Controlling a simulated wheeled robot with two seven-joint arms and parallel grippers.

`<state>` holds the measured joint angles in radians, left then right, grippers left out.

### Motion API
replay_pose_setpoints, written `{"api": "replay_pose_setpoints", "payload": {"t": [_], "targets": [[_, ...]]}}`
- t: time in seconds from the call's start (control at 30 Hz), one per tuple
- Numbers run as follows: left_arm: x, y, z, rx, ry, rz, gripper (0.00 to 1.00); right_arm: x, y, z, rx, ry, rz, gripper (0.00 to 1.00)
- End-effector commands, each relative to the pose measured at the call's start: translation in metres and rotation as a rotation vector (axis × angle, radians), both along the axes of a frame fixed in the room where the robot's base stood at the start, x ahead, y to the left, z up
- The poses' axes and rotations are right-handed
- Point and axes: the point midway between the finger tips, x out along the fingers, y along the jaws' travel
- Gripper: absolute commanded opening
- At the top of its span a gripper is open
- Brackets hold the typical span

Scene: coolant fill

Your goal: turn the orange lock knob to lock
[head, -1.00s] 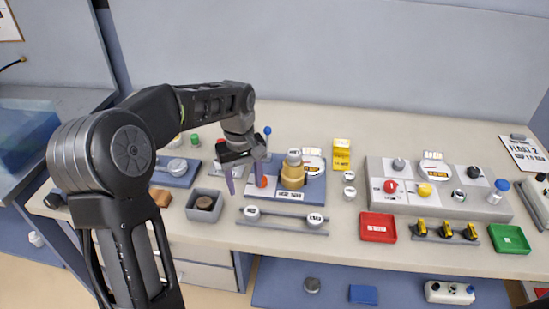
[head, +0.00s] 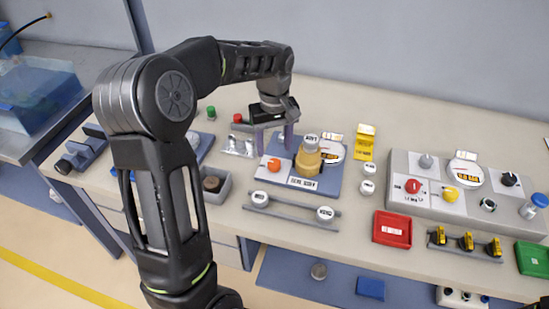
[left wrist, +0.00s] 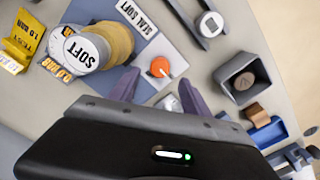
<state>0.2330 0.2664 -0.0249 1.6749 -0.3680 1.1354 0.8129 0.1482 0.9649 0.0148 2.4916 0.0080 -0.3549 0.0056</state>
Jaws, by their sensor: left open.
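The orange lock knob (head: 273,164) sits on a white plate at the left of a blue-grey panel (head: 327,187). Beside it on the panel stands a tan cylinder (head: 307,160) with a white cap lettered "SOFT". My left gripper (head: 273,142) is open and empty, its purple fingers pointing down just behind the knob in the head view. In the left wrist view the knob (left wrist: 160,67) shows just beyond the gap between the fingertips (left wrist: 157,84), not gripped, with a white pointer mark on it. My right gripper is not in view.
A grey box (head: 212,190) with a dark round piece stands left of the panel. A rail with two white-capped pieces (head: 290,207) lies in front. A yellow stand (head: 363,143), a red tray (head: 392,229) and a grey control box (head: 440,195) are to the right.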

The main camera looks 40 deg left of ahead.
Motion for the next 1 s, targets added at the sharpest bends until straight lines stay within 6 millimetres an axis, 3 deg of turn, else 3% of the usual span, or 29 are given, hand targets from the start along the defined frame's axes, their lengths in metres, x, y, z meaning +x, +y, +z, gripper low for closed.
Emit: {"api": "replay_pose_setpoints", "payload": {"t": [0.4,0.73,1.0], "targets": [[-0.001,0.000,-0.056,-0.001,0.002,0.000,0.56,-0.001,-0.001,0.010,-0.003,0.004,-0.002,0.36],[0.000,0.000,-0.060,0.000,0.000,0.000,0.55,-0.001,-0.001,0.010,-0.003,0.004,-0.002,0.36],[0.000,0.000,-0.060,-0.001,-0.001,0.000,0.33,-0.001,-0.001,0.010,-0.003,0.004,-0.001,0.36]]}}
